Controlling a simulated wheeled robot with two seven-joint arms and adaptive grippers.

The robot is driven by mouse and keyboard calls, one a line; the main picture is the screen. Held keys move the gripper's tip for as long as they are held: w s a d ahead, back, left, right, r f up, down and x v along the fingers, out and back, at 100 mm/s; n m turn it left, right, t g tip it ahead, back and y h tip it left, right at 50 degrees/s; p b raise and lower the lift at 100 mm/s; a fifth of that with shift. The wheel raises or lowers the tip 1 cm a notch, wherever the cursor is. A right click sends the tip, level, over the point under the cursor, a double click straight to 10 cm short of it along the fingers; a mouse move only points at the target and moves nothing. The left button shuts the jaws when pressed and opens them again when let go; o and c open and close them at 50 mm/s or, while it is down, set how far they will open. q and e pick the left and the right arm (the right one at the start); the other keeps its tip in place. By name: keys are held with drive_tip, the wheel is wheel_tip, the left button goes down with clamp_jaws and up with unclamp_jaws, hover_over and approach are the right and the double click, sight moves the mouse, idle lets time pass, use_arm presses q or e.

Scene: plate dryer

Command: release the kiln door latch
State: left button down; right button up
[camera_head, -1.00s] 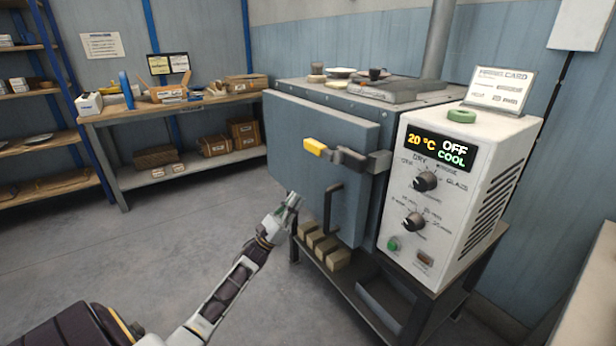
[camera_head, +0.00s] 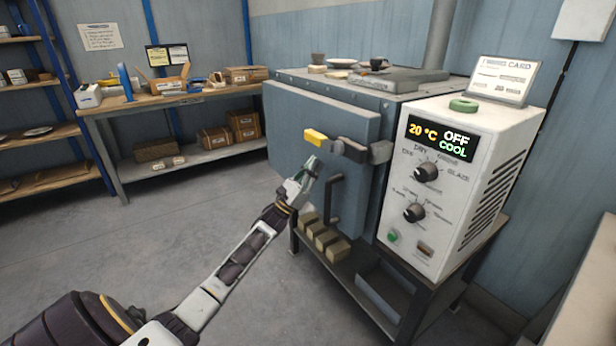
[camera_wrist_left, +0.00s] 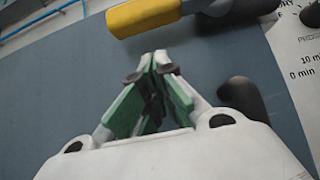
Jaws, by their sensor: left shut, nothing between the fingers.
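The kiln door (camera_head: 290,130) is a blue-grey slab on the front of the kiln, and it looks shut. Its latch has a yellow grip (camera_head: 315,137) at the left end of a dark lever (camera_head: 350,149) across the door's right edge. My left gripper (camera_head: 312,164) is shut and empty, just below the yellow grip and apart from it in the picture. In the left wrist view the closed fingertips (camera_wrist_left: 153,62) point toward the yellow grip (camera_wrist_left: 142,15) at the top. A dark door handle (camera_head: 333,199) hangs below the latch. My right gripper is not in view.
A white control box (camera_head: 462,190) stands right of the door, its display reading 20 °C, OFF, COOL. Several tan bricks (camera_head: 326,238) sit on the stand below the door. A workbench (camera_head: 180,100) is at back left. The floor between is clear.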

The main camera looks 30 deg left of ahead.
use_arm(q)
wheel_tip(320, 180, up, 4)
drive_tip(key=shift+s+f, duration=0.1)
drive_tip(key=shift+f, duration=0.1)
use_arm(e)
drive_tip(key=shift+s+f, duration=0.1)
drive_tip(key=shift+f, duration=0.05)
use_arm(q)
drive_tip(key=shift+a, duration=0.1)
idle(0.3)
drive_tip(key=shift+a+r+m+g+h+b, duration=0.15)
drive_tip(key=shift+m+g+h+b, duration=0.25)
drive_tip(key=shift+m+h, duration=0.4)
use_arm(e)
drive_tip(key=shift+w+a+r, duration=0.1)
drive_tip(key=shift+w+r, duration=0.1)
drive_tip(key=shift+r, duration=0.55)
